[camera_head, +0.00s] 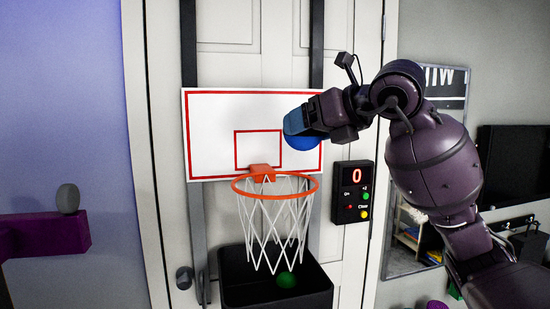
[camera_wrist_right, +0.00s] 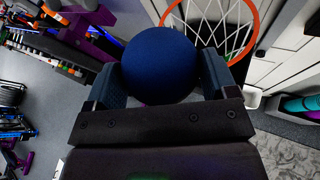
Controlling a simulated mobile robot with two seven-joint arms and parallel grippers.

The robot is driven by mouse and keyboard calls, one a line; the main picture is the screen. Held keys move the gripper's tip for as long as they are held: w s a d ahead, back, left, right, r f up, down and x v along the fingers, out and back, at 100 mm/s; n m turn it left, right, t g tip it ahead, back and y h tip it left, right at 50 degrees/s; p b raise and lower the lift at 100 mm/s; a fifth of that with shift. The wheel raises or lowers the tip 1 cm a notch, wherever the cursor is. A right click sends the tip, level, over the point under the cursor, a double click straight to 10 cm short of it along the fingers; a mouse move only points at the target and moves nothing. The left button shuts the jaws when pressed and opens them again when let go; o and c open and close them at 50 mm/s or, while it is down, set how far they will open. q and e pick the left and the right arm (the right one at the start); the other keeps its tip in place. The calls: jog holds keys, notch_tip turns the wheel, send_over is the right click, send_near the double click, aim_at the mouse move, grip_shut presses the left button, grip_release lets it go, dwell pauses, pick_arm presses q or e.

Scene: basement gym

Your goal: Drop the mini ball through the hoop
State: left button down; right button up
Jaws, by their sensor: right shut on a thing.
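The mini ball (camera_wrist_right: 160,65) is dark blue and sits between the fingers of my right gripper (camera_wrist_right: 162,85) in the right wrist view. In the head view, my right gripper (camera_head: 303,127) is shut on the ball (camera_head: 302,143), at the backboard's right part, above and right of the rim. The hoop (camera_head: 275,186) has an orange rim and a white net (camera_head: 275,228), and hangs on a white backboard (camera_head: 215,130) with red lines. The rim also shows at the upper right in the right wrist view (camera_wrist_right: 253,30). My left gripper is not in view.
A black bin (camera_head: 240,293) stands under the net, with a green ball (camera_head: 287,280) in it. A scoreboard (camera_head: 352,192) reading 0 is on the door (camera_head: 360,100) right of the hoop. A purple beam (camera_head: 45,235) with a grey knob is at the left.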

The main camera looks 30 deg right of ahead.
jog(key=shift+w+f, duration=0.1)
jog(key=shift+f, duration=2.05)
jog(key=shift+w+d+f, duration=0.1)
jog(key=shift+w+f, duration=0.05)
jog(key=shift+w, duration=0.35)
jog(key=shift+w+d+f, duration=0.1)
jog(key=shift+w, duration=0.4)
pick_arm(q)
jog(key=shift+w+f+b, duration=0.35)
jog(key=shift+b, duration=0.4)
pick_arm(e)
jog(key=w+d+f, duration=0.2)
jog(key=w, duration=1)
jog(key=shift+w+f, duration=0.25)
jog(key=shift+w, duration=0.1)
jog(key=shift+d, duration=0.1)
jog(key=o, duration=0.8)
jog(key=shift+s, duration=0.1)
